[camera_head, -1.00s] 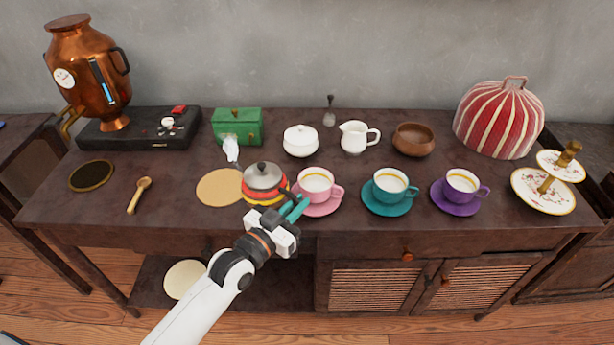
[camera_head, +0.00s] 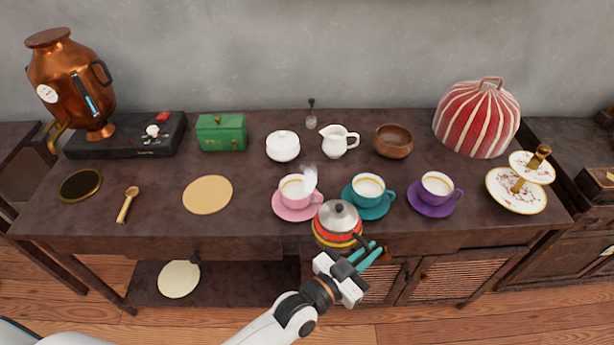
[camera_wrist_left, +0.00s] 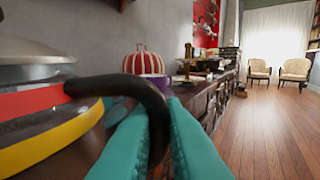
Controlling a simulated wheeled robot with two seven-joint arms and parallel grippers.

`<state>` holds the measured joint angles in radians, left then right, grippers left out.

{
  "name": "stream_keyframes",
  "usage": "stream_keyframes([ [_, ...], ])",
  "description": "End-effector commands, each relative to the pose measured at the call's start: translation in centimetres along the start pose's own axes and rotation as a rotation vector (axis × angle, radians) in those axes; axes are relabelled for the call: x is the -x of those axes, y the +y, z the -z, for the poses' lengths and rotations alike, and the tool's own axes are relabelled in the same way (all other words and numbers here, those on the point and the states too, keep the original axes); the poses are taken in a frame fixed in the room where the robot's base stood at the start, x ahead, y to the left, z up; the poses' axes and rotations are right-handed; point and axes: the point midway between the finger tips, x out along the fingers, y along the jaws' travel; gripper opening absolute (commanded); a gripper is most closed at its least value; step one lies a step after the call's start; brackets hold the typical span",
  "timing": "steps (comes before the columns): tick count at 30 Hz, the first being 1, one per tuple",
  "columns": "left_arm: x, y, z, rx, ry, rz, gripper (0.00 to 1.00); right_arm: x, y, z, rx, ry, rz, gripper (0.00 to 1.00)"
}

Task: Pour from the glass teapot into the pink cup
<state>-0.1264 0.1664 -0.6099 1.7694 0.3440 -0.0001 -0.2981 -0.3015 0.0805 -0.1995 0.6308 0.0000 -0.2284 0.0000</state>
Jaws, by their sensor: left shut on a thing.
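The glass teapot (camera_head: 338,223), with red and yellow bands and a metal lid, is in the air at the table's front edge. It looks close to level. My left gripper (camera_head: 368,254) is shut on its dark handle (camera_wrist_left: 150,100), with teal fingers on both sides of it in the left wrist view (camera_wrist_left: 158,140). The pale spout (camera_head: 309,178) overlaps the right part of the pink cup (camera_head: 294,190) in the head view; its height above the cup is unclear. The cup stands on a pink saucer (camera_head: 282,212). No stream shows. My right gripper is not in view.
A teal cup (camera_head: 367,188) and a purple cup (camera_head: 437,187) stand to the right. A white sugar bowl (camera_head: 283,147), creamer (camera_head: 335,142) and wooden bowl (camera_head: 393,141) stand behind. A round tan mat (camera_head: 208,195) lies bare to the left.

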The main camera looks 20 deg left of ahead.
Motion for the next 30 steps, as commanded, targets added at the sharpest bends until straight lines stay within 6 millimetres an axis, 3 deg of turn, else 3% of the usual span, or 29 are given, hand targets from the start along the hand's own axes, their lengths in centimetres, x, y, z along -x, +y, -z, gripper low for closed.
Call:
stream_keyframes([
  [17, -0.1, -0.3, -0.8, 0.021, -0.009, 0.008, 0.0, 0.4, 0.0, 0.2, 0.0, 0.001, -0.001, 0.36],
  [30, -0.1, 1.4, -3.9, 0.206, -0.01, 0.008, 0.0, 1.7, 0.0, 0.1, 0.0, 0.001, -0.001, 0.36],
])
